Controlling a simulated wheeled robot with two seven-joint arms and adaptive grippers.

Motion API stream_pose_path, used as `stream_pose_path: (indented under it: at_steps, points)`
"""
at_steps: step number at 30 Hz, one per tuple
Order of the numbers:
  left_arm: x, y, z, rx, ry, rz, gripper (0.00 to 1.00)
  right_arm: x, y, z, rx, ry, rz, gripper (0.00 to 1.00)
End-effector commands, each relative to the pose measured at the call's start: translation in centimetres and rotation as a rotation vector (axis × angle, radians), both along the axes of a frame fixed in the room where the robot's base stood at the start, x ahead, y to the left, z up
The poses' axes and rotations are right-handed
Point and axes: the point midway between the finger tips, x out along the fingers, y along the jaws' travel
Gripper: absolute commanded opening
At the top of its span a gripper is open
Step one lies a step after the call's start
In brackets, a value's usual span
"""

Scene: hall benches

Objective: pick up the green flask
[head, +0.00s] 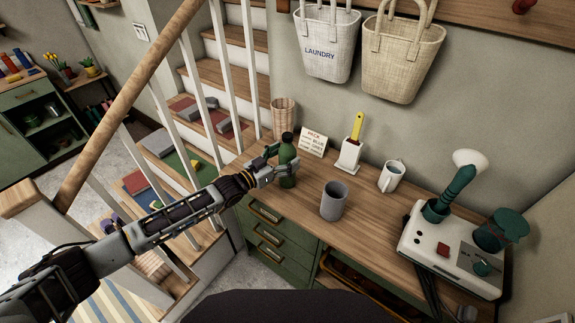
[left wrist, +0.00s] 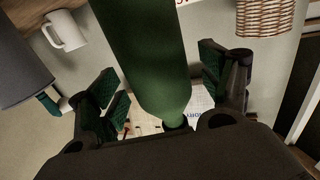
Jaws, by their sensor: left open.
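The green flask (head: 288,167) with a dark cap stands upright near the left end of the wooden bench top. My left gripper (head: 275,164) is open at the flask, its fingers pointing toward it. In the left wrist view the green flask (left wrist: 150,60) fills the middle, between the two spread fingers of the left gripper (left wrist: 157,78). Gaps show on both sides of it there, so the fingers do not appear to grip it. My right gripper is not in view.
A grey cup (head: 333,201) stands right of the flask, with a wicker cup (head: 284,117) and a sign (head: 314,141) behind. A brush holder (head: 350,157), white mug (head: 391,177) and white appliance (head: 447,248) stand farther right. A stair railing (head: 130,95) is left.

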Motion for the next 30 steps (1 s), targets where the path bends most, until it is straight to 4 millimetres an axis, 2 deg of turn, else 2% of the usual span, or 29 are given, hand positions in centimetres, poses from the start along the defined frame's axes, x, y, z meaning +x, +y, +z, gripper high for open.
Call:
stream_pose_path:
  at_steps: [6,21,30]
  points:
    - [0.7,-0.9,0.0,0.0,0.0,-0.001,0.79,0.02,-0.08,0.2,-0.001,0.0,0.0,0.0]
    - [0.76,-0.92,-0.04,0.0,0.0,-0.001,0.79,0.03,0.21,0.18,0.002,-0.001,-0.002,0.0]
    - [0.76,-0.9,-0.03,0.0,0.0,0.0,0.4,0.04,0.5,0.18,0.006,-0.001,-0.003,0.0]
